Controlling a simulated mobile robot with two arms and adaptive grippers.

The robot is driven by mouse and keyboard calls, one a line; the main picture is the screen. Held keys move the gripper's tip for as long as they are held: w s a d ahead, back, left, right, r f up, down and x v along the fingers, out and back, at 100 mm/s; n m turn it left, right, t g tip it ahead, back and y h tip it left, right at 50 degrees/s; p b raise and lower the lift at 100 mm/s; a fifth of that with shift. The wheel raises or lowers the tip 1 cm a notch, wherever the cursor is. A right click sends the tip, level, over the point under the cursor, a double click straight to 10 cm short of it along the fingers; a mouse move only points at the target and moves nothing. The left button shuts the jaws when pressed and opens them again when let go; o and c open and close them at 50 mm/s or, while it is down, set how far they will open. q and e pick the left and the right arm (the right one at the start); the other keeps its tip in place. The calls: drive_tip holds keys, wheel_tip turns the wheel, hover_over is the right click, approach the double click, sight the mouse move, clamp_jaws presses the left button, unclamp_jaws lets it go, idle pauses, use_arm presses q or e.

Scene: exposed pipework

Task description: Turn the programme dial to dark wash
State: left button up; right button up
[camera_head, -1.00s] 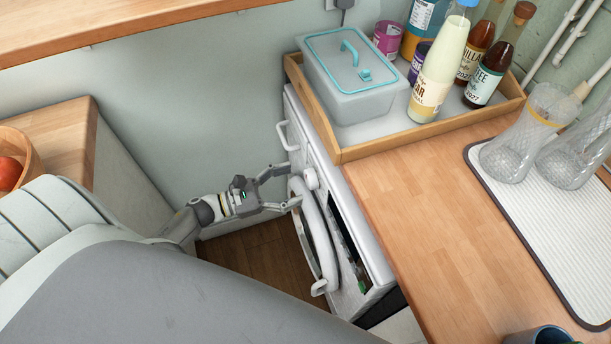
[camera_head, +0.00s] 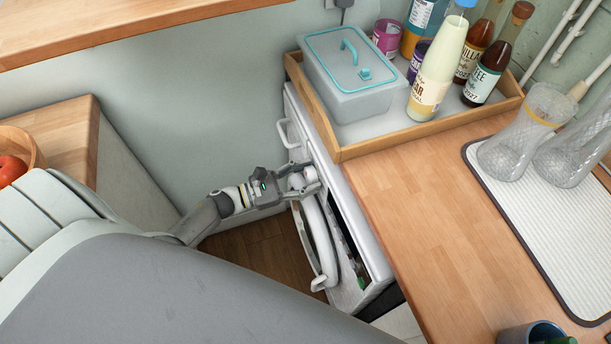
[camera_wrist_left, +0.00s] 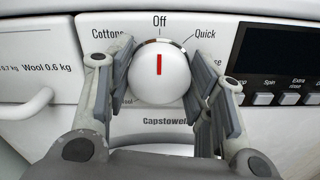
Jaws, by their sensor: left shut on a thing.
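The programme dial (camera_wrist_left: 158,84) is a round white knob with a red pointer line on the washing machine's front panel. In the left wrist view the red line points straight up at the label Off; Cottons and Quick show to either side, and lower labels are mostly hidden. My left gripper (camera_wrist_left: 163,78) has one finger on each side of the dial and is shut on it. In the head view the left gripper (camera_head: 306,178) is at the front of the washing machine (camera_head: 352,222), largely covering the dial. My right gripper is not in view.
A dark display (camera_wrist_left: 285,52) with buttons is right of the dial, and a drawer handle (camera_wrist_left: 28,104) is left. The round door (camera_head: 318,245) lies below the gripper. A wooden worktop (camera_head: 430,200) with a tray (camera_head: 430,127) of bottles stands above.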

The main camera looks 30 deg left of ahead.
use_arm(q)
drive_tip(key=shift+n, duration=0.3)
drive_tip(key=shift+n+b, duration=0.55)
drive_tip(key=shift+n, duration=0.65)
drive_tip(key=n+b, duration=0.1)
drive_tip(key=n, duration=0.3)
drive_tip(key=shift+a+n, duration=0.1)
drive_tip(key=shift+n, duration=0.2)
drive_tip(key=n, duration=0.4)
drive_tip(key=shift+w+n, duration=0.1)
drive_tip(key=shift+n, duration=0.2)
drive_tip(key=shift+a+f+n, duration=0.1)
drive_tip(key=shift+n, duration=1.7)
drive_tip(key=o, duration=1)
